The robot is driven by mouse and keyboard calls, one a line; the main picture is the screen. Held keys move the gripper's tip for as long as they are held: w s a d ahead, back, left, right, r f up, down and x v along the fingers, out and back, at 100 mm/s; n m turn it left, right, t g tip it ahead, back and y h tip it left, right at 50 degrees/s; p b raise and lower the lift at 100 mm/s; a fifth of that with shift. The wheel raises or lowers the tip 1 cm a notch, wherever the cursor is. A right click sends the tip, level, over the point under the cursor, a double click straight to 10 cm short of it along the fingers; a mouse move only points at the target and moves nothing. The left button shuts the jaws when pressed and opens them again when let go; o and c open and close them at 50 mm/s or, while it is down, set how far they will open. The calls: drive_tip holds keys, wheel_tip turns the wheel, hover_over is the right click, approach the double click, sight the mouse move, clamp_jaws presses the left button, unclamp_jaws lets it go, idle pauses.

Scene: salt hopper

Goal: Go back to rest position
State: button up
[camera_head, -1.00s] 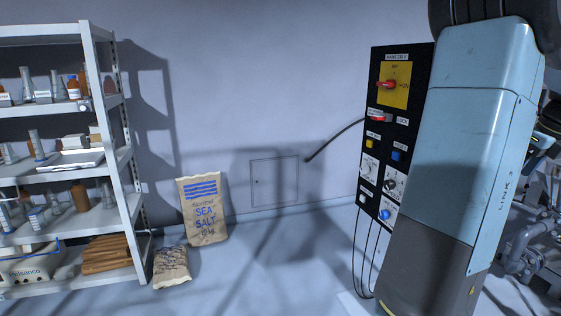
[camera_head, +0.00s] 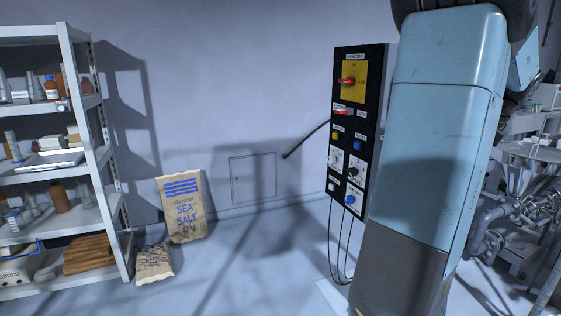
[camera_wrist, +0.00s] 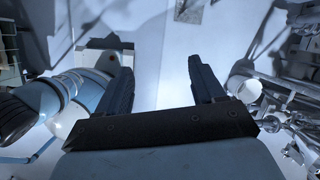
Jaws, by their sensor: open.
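My gripper (camera_wrist: 155,85) shows in the wrist view with its two dark fingers apart and nothing between them. Beyond the fingers is pale floor or wall. My own blue arm link stands upright in the head view, right of the middle, and hides part of what is behind it. My gripper is not seen in the head view.
A black control panel (camera_head: 345,122) with a red switch stands just left of my arm. A shelf (camera_head: 88,120) is at the left. A sea salt sack (camera_head: 183,207) and a smaller sack (camera_head: 154,263) rest on the floor. Metal machinery (camera_head: 520,190) is at the right.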

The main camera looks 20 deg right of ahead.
drive_tip(key=w+a+r+n, duration=0.1)
drive_tip(key=w+a+n, duration=0.3)
drive_tip(key=a+n, duration=0.65)
drive_tip(key=w+a+r+n, duration=0.1)
drive_tip(key=w+a+n, duration=0.35)
drive_tip(key=a, duration=1.05)
drive_tip(key=s+a+f+n, duration=0.1)
drive_tip(key=s+a+n, duration=0.1)
drive_tip(key=a+n, duration=0.4)
drive_tip(key=s+a+f+n+t, duration=0.1)
drive_tip(key=s+a+f+n, duration=0.1)
drive_tip(key=a+n, duration=0.3)
drive_tip(key=s+a+f+n, duration=0.1)
drive_tip(key=s+a+n, duration=0.3)
drive_tip(key=a, duration=0.7)
drive_tip(key=n, duration=0.2)
drive_tip(key=shift+s+f+n+t, duration=0.2)
drive_tip(key=shift+f+n+t, duration=0.1)
drive_tip(key=shift+t, duration=0.1)
